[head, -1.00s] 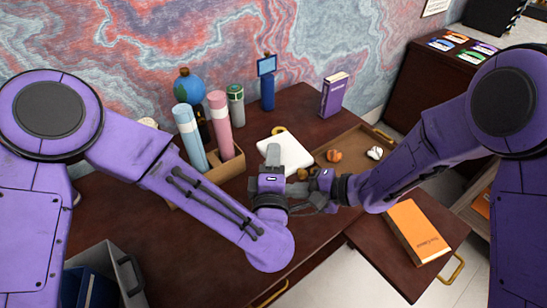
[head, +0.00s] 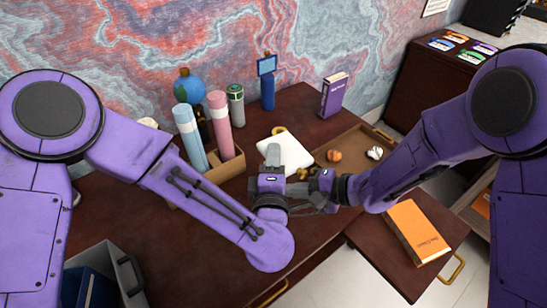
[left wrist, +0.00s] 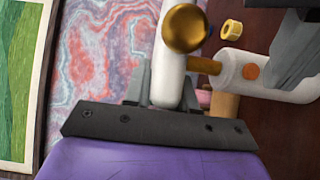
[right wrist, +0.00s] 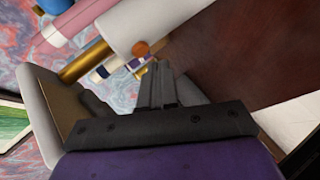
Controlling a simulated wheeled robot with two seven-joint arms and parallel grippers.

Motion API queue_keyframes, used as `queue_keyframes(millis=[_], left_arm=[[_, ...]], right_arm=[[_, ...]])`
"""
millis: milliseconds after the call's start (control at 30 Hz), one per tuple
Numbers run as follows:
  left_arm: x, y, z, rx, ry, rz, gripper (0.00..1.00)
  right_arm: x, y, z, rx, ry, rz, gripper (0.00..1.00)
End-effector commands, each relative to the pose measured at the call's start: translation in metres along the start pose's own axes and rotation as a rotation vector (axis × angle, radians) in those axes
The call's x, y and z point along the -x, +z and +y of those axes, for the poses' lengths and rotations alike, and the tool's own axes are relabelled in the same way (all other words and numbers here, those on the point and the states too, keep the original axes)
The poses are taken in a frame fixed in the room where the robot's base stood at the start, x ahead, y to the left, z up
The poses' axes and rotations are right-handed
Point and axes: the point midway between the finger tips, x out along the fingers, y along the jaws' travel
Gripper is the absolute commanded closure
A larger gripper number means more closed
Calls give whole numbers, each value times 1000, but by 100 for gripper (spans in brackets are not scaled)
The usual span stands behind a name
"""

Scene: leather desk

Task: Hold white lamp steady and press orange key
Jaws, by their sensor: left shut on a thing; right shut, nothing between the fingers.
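The white lamp shows in the left wrist view as a white post (left wrist: 172,55) with a gold ball (left wrist: 187,28) and a white cylinder (left wrist: 265,77). The orange key (left wrist: 250,71) is a small round button on that cylinder. My left gripper (head: 273,155) is shut on the white post. My right gripper (right wrist: 159,75) is shut and empty, its tips just below the orange key (right wrist: 140,48) in the right wrist view. I cannot tell whether they touch it. In the head view both grippers hide most of the lamp.
A wooden box holds a blue tube (head: 190,137) and a pink tube (head: 220,125). A globe (head: 188,86), a purple book (head: 334,95) and a tray (head: 372,135) with small items stand around. An orange book (head: 417,231) lies at the right. A grey bin (head: 125,268) is front left.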

Motion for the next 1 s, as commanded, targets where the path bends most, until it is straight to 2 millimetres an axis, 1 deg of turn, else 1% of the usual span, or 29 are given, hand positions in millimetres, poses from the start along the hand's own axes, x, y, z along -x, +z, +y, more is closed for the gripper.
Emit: queue_keyframes(millis=[467, 733, 1000], left_arm=[[0, 0, 0, 0, 0, 1, 100], [0, 0, 0, 0, 0, 1, 100], [0, 0, 0, 0, 0, 1, 100]], right_arm=[[0, 0, 0, 0, 0, 0, 100], [-6, 4, 4, 1, -1, 0, 100], [-7, 5, 5, 0, 0, 0, 100]])
